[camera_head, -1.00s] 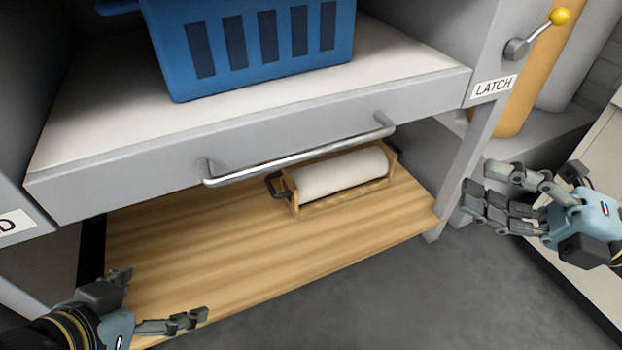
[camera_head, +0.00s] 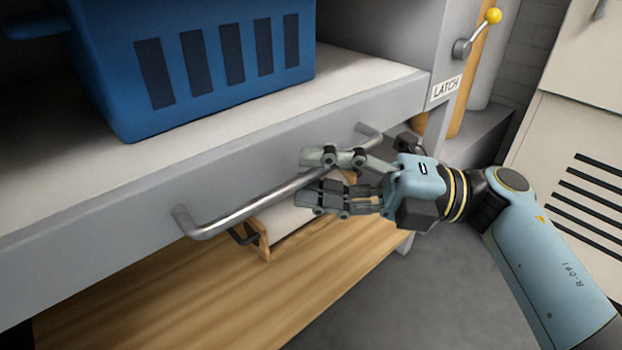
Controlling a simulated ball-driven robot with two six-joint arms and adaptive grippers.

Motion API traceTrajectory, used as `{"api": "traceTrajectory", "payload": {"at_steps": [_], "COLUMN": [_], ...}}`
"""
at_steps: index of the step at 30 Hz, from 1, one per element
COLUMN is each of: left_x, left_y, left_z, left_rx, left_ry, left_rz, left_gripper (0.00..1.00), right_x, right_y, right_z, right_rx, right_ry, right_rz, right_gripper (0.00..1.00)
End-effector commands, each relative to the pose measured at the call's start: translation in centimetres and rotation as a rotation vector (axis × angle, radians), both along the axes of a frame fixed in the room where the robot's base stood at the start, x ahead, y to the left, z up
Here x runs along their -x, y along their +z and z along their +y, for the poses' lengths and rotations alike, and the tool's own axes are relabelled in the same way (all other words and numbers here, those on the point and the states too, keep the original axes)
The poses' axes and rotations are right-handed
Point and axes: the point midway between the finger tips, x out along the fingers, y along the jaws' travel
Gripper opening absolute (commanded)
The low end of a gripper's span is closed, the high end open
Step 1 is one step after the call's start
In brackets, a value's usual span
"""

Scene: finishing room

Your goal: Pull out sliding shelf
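The sliding shelf (camera_head: 150,205) has a grey front panel and a pale top surface. A metal bar handle (camera_head: 235,212) runs across its front. My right gripper (camera_head: 302,179) is at the right half of the handle, fingers pointing left. Its upper and lower fingers are spread apart, and the bar passes between them. The fingers hide part of the bar, and I cannot tell whether they touch it. My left gripper is out of view.
A blue slotted crate (camera_head: 215,95) stands on the shelf. A lever with a yellow knob (camera_head: 493,16) is above the LATCH label (camera_head: 446,88). Below are a wooden board (camera_head: 200,285) and a white roll in a wooden holder (camera_head: 285,222). A vented cabinet (camera_head: 550,110) stands right.

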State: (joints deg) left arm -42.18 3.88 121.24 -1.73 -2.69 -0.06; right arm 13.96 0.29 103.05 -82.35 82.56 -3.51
Motion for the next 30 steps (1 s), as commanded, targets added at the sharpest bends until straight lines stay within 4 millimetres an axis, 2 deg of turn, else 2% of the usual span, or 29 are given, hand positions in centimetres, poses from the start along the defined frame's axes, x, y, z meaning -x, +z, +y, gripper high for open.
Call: {"api": "traceTrajectory", "payload": {"at_steps": [4, 12, 21, 30], "left_x": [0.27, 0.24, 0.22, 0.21], "left_y": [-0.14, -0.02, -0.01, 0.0], "left_z": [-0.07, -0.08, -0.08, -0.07], "left_rx": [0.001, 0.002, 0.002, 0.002], "left_ry": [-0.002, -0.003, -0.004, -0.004], "left_rz": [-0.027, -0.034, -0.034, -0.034], "left_gripper": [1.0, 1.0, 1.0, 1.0], "right_x": [-0.12, -0.13, -0.12, -0.12], "right_y": [0.16, 0.22, 0.21, 0.27], "right_z": [0.87, 0.97, 0.95, 0.94], "right_rx": [-0.001, 0.001, 0.001, -0.001], "right_ry": [0.0, 0.0, 0.0, 0.0], "right_rz": [-0.001, -0.002, -0.001, -0.001], "right_gripper": [0.36, 0.36, 0.0, 0.0]}}
